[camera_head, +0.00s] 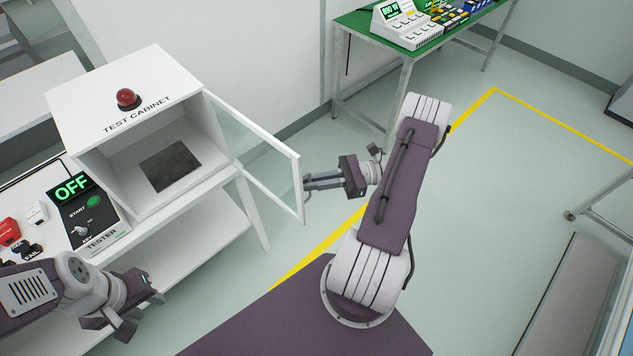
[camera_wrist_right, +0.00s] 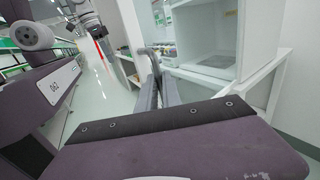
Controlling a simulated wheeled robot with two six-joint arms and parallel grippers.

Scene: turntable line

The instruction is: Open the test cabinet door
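The white test cabinet (camera_head: 131,107) stands on a white table at the left, with a red dome lamp (camera_head: 127,98) on top. Its glass door (camera_head: 262,152) with a white frame is swung wide open to the right, and the inside shows a dark square plate (camera_head: 171,166). My right gripper (camera_head: 307,184) is beside the door's free edge; its fingers look close together, and I cannot tell whether they touch the frame.
A tester (camera_head: 88,216) reading OFF stands left of the cabinet, near red, white and black small items. A green-topped table (camera_head: 358,22) with devices is at the back. Open floor with yellow lines lies to the right.

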